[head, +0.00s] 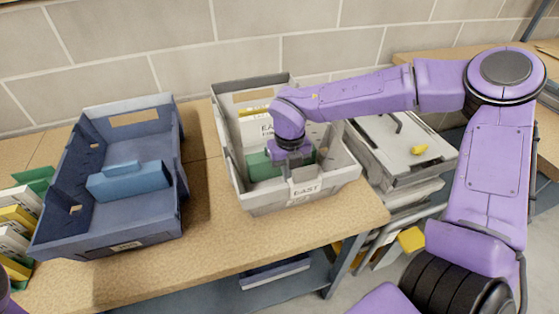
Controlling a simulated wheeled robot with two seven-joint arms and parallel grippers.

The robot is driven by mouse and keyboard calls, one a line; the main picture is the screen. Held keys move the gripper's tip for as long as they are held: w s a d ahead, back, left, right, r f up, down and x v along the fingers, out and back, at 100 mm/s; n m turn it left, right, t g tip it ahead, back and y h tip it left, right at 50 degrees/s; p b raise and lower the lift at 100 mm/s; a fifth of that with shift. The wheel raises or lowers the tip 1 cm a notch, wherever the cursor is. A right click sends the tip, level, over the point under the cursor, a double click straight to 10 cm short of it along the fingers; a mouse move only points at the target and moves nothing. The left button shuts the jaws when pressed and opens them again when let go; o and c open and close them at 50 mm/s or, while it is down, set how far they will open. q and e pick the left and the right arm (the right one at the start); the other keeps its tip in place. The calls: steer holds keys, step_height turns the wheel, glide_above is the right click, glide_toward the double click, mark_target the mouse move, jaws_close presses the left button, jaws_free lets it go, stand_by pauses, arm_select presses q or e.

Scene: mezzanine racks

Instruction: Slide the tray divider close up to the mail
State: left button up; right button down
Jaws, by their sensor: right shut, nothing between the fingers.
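The grey-white tray (230,162) with an EAST label on its front wall stands on the wooden bench. Inside it, white and yellow mail (255,120) stands toward the back. A green upright piece (262,168), which looks like the divider, stands across the tray in front of the mail with a gap between. My right gripper (298,170) is shut and points down into the tray at the green piece. It covers part of that piece, and I cannot tell whether they touch. My left gripper is not in view.
A blue tray (78,238) holding a blue piece with a raised tab (128,182) stands to the left. Colored mail (18,222) is at the far left edge. Bare bench shows in front of the EAST tray.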

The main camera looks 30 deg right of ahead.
steer(key=shift+w, duration=0.1)
stand_by(0.3)
steer(key=shift+w+d+p, duration=0.25)
steer(key=shift+w+d, duration=0.1)
steer(key=shift+w, duration=1.05)
steer(key=shift+w+d+p, duration=0.25)
steer(key=shift+w+d, duration=0.1)
steer(key=shift+w, duration=1.05)
steer(key=shift+w+d+p, duration=0.25)
steer(key=shift+w+d, duration=0.1)
steer(key=shift+w, duration=1.05)
steer(key=shift+w+d, duration=0.25)
steer(key=shift+w, duration=0.8)
steer(key=shift+s+a+p, duration=0.15)
steer(key=shift+s+p, duration=0.15)
steer(key=shift+s, duration=0.45)
steer(key=shift+r, duration=0.15)
step_height(320, 180, up, 13)
steer(key=p, duration=1)
